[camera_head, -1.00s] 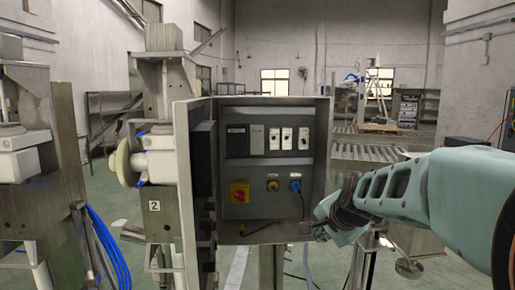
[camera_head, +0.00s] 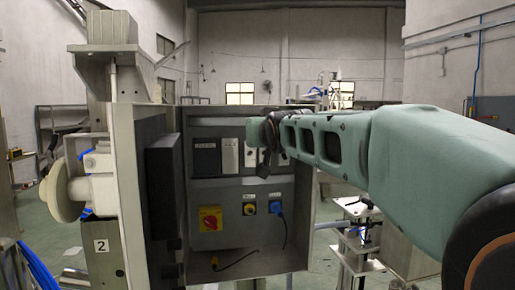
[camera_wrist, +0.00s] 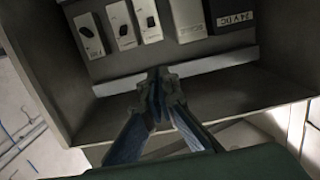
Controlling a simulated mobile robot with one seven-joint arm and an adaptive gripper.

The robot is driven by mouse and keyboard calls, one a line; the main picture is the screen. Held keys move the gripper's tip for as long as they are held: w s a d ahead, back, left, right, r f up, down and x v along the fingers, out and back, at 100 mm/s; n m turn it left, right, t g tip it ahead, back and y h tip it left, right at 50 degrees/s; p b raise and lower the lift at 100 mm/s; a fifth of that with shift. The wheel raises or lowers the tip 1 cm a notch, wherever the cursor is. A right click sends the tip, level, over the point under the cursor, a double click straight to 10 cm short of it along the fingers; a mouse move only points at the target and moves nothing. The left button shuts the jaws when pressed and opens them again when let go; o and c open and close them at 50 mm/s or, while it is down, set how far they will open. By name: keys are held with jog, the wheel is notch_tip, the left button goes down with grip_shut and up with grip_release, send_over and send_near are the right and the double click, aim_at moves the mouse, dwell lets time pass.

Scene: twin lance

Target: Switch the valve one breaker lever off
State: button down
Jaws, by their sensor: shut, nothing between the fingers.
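In the wrist view, which shows the cabinet turned upside down, several narrow white breakers with dark levers sit in a row: one at the left end (camera_wrist: 89,33), one in the middle (camera_wrist: 120,22) and one at the right (camera_wrist: 147,20). Their labels are too small to read, so I cannot tell which is valve one. My gripper (camera_wrist: 156,82) is shut and empty, its tips over the pale rail beside the row, apart from the levers. In the head view, my arm's end covers part of the row; one breaker (camera_head: 250,155) shows left of it.
The open grey cabinet (camera_head: 228,262) has its door (camera_head: 130,205) swung out at left. A red-yellow rotary switch (camera_head: 210,219), a yellow-framed knob (camera_head: 249,208) and a blue plug (camera_head: 276,208) sit below the row. A black 24 VDC unit (camera_wrist: 230,12) is beside the breakers.

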dwell(0.3)
jog(key=p, duration=1)
send_over(251, 151)
jog(key=shift+w+f, duration=0.2)
jog(key=shift+f, duration=0.25)
jog(key=f+b, duration=0.1)
jog(key=s+f+b, duration=0.1)
jog(key=f+b, duration=0.1)
jog(key=f, duration=0.1)
jog(key=shift+s+d, duration=0.1)
jog(key=shift+s, duration=0.3)
jog(key=shift+f+b, duration=0.25)
jog(key=shift+b, duration=1.05)
jog(key=shift+s+t+b, duration=0.1)
jog(key=shift+t+b, duration=0.4)
jog(key=shift+b, duration=0.55)
jog(key=shift+f+b, duration=0.25)
jog(key=shift+b, duration=0.6)
